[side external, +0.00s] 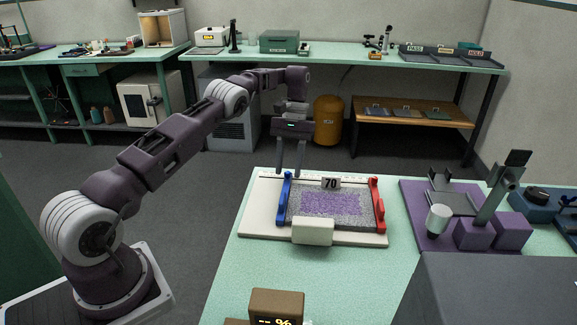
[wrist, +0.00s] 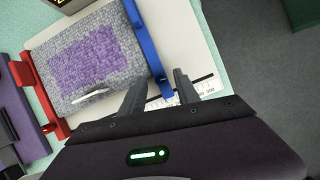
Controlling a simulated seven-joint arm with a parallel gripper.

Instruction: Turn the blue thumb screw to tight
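A blue clamp bar (side external: 284,195) runs along the left side of a grey carpet sample with a purple patch (side external: 330,203). Its far end has a raised blue part (side external: 286,176), which may be the thumb screw; its exact shape is too small to tell. My gripper (side external: 289,171) points down at that far end, fingers apart and nothing visibly held. In the wrist view, the end of the blue bar (wrist: 152,60) lies between the two open fingertips (wrist: 160,77). Whether either finger touches it, I cannot tell.
A pale block (side external: 313,231) sits at the front. A purple fixture (side external: 428,215) stands to the right.

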